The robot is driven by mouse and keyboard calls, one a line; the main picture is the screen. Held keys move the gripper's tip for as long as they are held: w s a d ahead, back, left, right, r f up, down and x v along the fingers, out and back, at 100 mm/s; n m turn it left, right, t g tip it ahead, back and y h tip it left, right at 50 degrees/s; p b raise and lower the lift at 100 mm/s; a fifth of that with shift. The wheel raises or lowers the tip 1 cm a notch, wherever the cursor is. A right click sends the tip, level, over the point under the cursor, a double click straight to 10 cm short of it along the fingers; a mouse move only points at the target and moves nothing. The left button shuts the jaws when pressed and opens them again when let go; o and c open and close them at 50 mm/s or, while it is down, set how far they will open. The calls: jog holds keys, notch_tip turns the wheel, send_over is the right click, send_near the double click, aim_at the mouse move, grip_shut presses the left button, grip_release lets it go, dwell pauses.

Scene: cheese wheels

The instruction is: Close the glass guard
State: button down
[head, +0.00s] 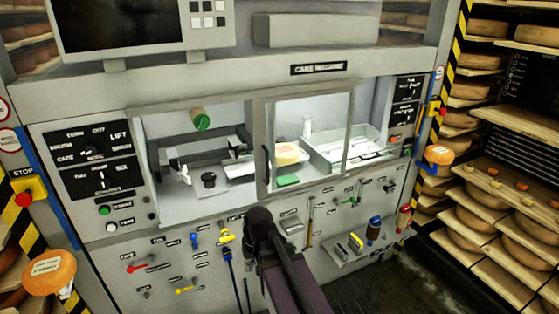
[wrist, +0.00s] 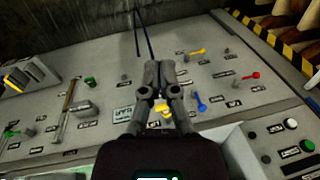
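The glass guard (head: 311,140) is a framed clear pane with a dark upright handle (head: 266,167) on its left side. It covers the right part of the care machine's window, and the left part of the opening (head: 205,160) is uncovered. My arm (head: 270,235) rises in front of the panel below the handle, and its end hides my fingers in the head view. In the wrist view my gripper (wrist: 160,70) has its fingertips together with nothing visible between them, above the tool panel and apart from the guard.
A green-ended roller (head: 200,120), a black cup (head: 208,180) and a cheese wheel (head: 286,154) are inside the machine. Tools hang on the lower panel, including a yellow one (head: 226,233). A ledge (head: 343,258) juts out at the lower right. Cheese shelves (head: 500,180) stand at the right.

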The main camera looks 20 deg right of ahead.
jog(key=w+d+r+m+t+y+b, duration=0.1)
jog(key=w+d+r+m+t+y, duration=0.35)
jog(key=w+d, duration=0.55)
jog(key=w+d+r+m+t+y+b, duration=0.25)
jog(key=w+d+r+t+y, duration=0.2)
jog(key=w+d, duration=0.55)
jog(key=w+d+r+m+t, duration=0.3)
jog(key=d+r+t, duration=0.2)
jog(key=d, duration=0.6)
jog(key=shift+d+r+h, duration=0.3)
jog(key=shift+r, duration=0.1)
send_near(275, 160)
jog(key=w+a+r, duration=0.2)
jog(key=a+r, duration=0.1)
jog(key=a, duration=0.1)
jog(key=shift+w+a+r, duration=0.1)
jog(key=shift+a+r, duration=0.1)
jog(key=shift+a, duration=1.85)
